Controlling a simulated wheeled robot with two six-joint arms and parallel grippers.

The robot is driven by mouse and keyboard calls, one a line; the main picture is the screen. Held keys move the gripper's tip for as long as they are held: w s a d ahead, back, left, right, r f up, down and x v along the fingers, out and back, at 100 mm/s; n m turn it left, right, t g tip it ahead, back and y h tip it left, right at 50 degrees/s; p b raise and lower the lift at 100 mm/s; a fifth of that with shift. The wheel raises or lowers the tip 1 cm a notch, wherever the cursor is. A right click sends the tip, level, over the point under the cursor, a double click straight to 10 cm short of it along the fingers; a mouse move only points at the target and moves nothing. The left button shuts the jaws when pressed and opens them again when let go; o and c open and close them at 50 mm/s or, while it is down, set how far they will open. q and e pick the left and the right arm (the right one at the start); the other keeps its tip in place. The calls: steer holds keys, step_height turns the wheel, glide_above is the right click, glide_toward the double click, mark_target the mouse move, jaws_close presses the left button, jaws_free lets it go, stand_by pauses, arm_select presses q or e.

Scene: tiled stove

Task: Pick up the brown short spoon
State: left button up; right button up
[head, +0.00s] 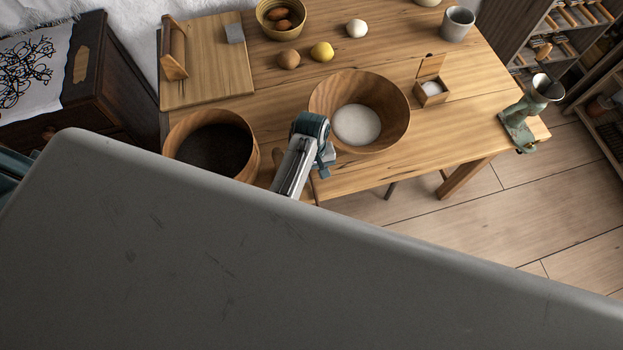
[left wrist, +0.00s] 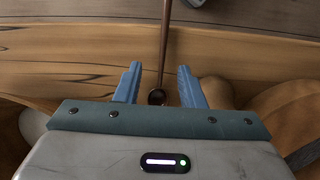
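A thin brown spoon (left wrist: 163,45) shows in the left wrist view. Its long handle runs up from a small dark rounded end that lies between my fingers near the gripper body. My left gripper (left wrist: 156,72) has its two blue fingers apart, one on each side of the spoon, with a gap visible on both sides. In the head view my left gripper (head: 322,160) is at the table's front edge, between the two large wooden bowls. I cannot make out the spoon in the head view. My right gripper is in neither view.
A bowl of dark contents (head: 254,158) stands left of my gripper, and a bowl of white powder (head: 393,95) stands right. A board (head: 215,80), a lemon (head: 321,52), a salt box (head: 432,96) and a grinder (head: 520,125) are on the table (head: 470,85).

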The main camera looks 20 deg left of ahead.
mark_target(313, 185)
arm_select(q)
steer(key=f, duration=0.4)
steer(key=shift+a+f, duration=0.25)
steer(key=shift+f, duration=0.15)
steer(key=shift+s+d+f, duration=0.1)
steer(key=shift+s+f, duration=0.05)
steer(key=shift+f, duration=0.2)
jaws_close()
